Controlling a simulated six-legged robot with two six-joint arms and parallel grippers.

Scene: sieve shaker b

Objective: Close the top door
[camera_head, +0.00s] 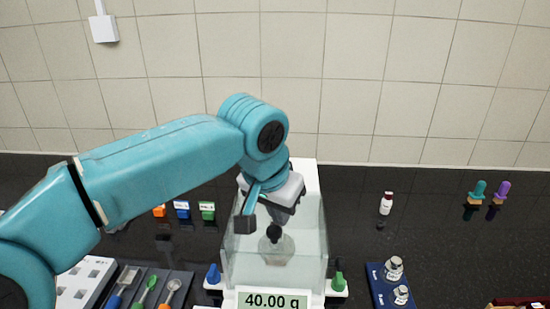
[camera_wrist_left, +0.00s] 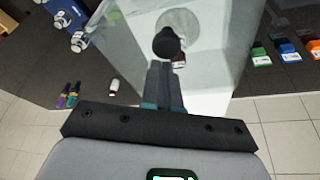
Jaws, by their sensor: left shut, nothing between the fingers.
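A balance with a clear glass chamber (camera_head: 308,240) stands in the middle of the head view, its display (camera_head: 272,300) reading 40.00 g. A dark round knob (camera_head: 273,232) shows at its top, above a round pan seen through the glass. I cannot tell how far the top door is open. My left gripper (camera_head: 275,218) is over the chamber, pointing down, its fingertips mostly hidden. In the left wrist view its fingers (camera_wrist_left: 165,70) are shut and empty, with their tips close to the dark knob (camera_wrist_left: 168,42); contact cannot be told. My right gripper is out of view.
Orange, blue and green labelled blocks (camera_head: 182,209) stand left of the balance. A tool tray (camera_head: 190,285) lies at front left. A blue tray with metal weights (camera_head: 394,268), a small bottle (camera_head: 386,204) and two coloured droppers (camera_head: 479,190) are to the right. The tiled wall is behind.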

